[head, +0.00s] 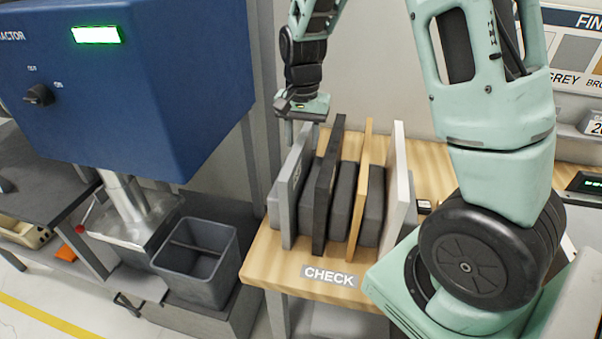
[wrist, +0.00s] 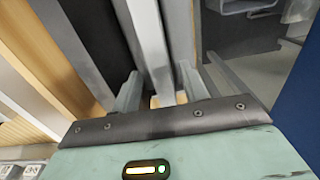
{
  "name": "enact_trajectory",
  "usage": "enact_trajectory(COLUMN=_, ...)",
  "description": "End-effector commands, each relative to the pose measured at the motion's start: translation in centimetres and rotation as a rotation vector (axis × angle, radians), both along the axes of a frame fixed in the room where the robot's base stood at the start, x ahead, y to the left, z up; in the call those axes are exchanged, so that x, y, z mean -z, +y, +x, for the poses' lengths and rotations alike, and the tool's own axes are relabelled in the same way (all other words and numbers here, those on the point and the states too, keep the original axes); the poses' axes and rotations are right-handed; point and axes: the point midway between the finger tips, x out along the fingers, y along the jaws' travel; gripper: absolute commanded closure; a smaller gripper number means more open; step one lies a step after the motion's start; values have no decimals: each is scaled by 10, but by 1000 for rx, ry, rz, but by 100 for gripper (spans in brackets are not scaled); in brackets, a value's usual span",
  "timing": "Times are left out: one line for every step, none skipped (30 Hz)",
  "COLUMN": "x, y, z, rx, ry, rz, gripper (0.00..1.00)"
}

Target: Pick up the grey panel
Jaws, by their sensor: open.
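The grey panel (head: 291,190) stands upright at the left end of a row of panels on the wooden bench. My gripper (head: 302,124) is at the far upper end of this panel, pointing down, with its fingers partly hidden behind the panels. In the wrist view, my gripper (wrist: 168,84) is open, and the grey panel (wrist: 150,42) runs between its two fingers. A gap seems to show beside the panel; I cannot tell whether either finger touches it.
A black panel (head: 327,190), a wood-coloured panel (head: 360,190) and a white panel (head: 397,180) stand close to the right, with dark grey blocks between. A CHECK label (head: 329,276) marks the bench front. A blue machine (head: 150,90) and a grey bin (head: 197,262) are left.

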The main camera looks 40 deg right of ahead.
Motion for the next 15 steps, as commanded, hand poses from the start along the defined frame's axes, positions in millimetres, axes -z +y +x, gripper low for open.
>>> enact_trajectory(x=5, y=3, z=-2, rx=0, ry=7, rz=1, gripper=56)
enact_trajectory(x=9, y=4, z=-2, rx=0, ry=7, rz=1, gripper=56)
enact_trajectory(x=16, y=4, z=-2, rx=1, ry=6, rz=1, gripper=56)
enact_trajectory(x=20, y=4, z=-1, rx=0, ry=6, rz=1, gripper=56)
enact_trajectory(x=24, y=4, z=-1, rx=-1, ry=4, rz=1, gripper=56)
enact_trajectory(x=27, y=4, z=-1, rx=-1, ry=4, rz=1, gripper=56)
enact_trajectory(x=30, y=4, z=-1, rx=-1, ry=4, rz=0, gripper=56)
enact_trajectory(x=31, y=4, z=-1, rx=0, ry=2, rz=0, gripper=56)
enact_trajectory(x=32, y=4, z=-1, rx=0, ry=2, rz=0, gripper=56)
enact_trajectory(x=33, y=4, z=-1, rx=0, ry=1, rz=0, gripper=56)
enact_trajectory(x=33, y=4, z=-1, rx=0, ry=1, rz=-1, gripper=56)
enact_trajectory(x=33, y=4, z=-1, rx=0, ry=1, rz=-1, gripper=56)
enact_trajectory(x=33, y=4, z=-1, rx=0, ry=0, rz=0, gripper=56)
enact_trajectory(x=33, y=4, z=-1, rx=0, ry=0, rz=0, gripper=56)
enact_trajectory(x=33, y=4, z=-1, rx=0, ry=0, rz=0, gripper=56)
